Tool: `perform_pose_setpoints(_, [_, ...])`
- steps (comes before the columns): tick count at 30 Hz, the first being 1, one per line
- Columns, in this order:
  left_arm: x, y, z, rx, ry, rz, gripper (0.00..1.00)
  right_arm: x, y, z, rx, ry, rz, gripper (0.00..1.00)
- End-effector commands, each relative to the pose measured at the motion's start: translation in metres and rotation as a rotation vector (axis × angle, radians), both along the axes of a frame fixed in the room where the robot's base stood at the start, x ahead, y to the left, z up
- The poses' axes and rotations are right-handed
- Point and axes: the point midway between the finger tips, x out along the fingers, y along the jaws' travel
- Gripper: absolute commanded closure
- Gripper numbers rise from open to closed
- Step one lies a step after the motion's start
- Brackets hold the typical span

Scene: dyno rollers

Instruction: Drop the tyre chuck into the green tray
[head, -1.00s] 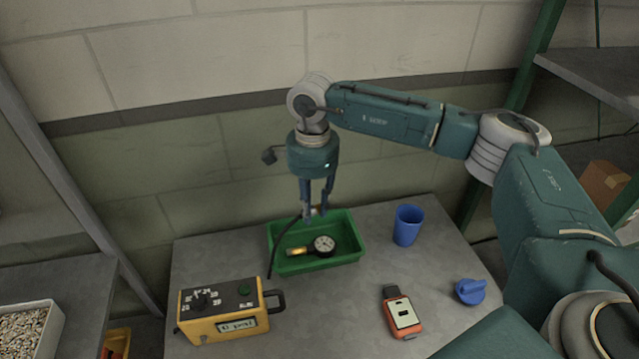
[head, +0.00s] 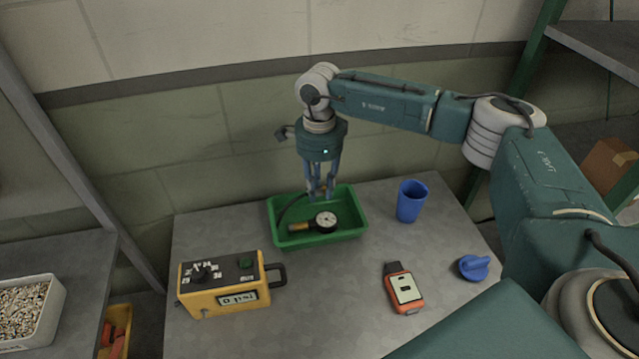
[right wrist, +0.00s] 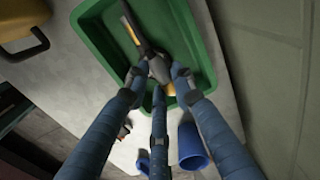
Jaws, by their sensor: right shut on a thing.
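The green tray (head: 352,231) stands at the back of the grey table. My right gripper (head: 321,195) is over the tray, pointing down, its fingertips at or just inside the back rim. It is shut on the tyre chuck, a grey metal piece (right wrist: 158,70) between the fingers in the right wrist view, with a dark hose (head: 287,207) running from it. The hose curves down to the left side of the tray. The chuck is mostly hidden by the fingers in the head view; I cannot tell whether it touches the tray floor. My left gripper is not in view.
A round dial gauge (head: 326,220) with a yellow body lies in the tray. A yellow tester box (head: 222,285) stands front left. The table's middle is clear.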

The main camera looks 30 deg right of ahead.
Motion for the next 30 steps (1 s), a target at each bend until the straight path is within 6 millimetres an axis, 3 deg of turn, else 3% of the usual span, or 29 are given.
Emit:
perform_pose_setpoints(5, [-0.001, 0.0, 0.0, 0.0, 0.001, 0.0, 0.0, 0.0, 0.0, 0.0, 0.0, 0.0, 0.001, 1.0])
perform_pose_setpoints(6, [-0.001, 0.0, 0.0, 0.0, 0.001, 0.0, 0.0, 0.0, 0.0, 0.0, 0.0, 0.0, 0.001, 0.74])
perform_pose_setpoints(9, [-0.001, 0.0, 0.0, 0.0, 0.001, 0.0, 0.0, 0.0, 0.0, 0.0, 0.0, 0.0, 0.001, 0.54])
perform_pose_setpoints(20, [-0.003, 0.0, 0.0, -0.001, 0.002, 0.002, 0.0, 0.0, 0.0, 0.004, 0.001, -0.001, 0.001, 0.54])
perform_pose_setpoints(23, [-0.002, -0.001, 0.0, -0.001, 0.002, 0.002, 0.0, 0.001, 0.0, 0.015, 0.001, -0.002, 0.001, 0.54])
perform_pose_setpoints(30, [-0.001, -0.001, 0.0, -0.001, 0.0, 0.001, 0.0, 0.001, 0.0, 0.066, 0.001, -0.003, 0.001, 0.54])
